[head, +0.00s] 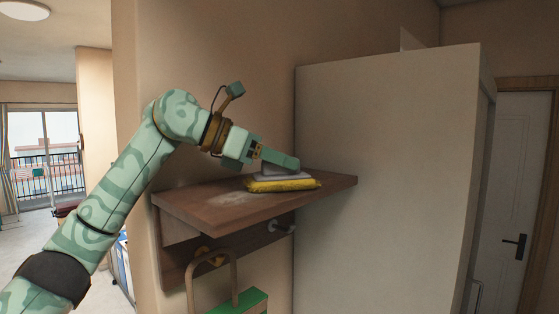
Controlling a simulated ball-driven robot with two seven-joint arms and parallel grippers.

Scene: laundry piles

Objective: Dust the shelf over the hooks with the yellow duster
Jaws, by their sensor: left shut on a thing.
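The brown wooden shelf (190,206) is fixed to the beige wall, above a backboard with hooks (283,227). The yellow duster (282,185) has a grey top and lies flat against the shelf's top surface, towards the right. My left gripper (282,166) reaches in from the left and is shut on the duster from above. A pale dusty patch (239,198) shows on the shelf just left of the duster. The far fingertip and part of the duster's grey top are hidden by the gripper. My right gripper is not in view.
A tall white cabinet (390,170) stands close at the shelf's right end. A brown looped handle (212,266) and a green thing (240,302) hang below the hooks. A white door (511,200) is at the far right. A bright window (40,150) is at the far left.

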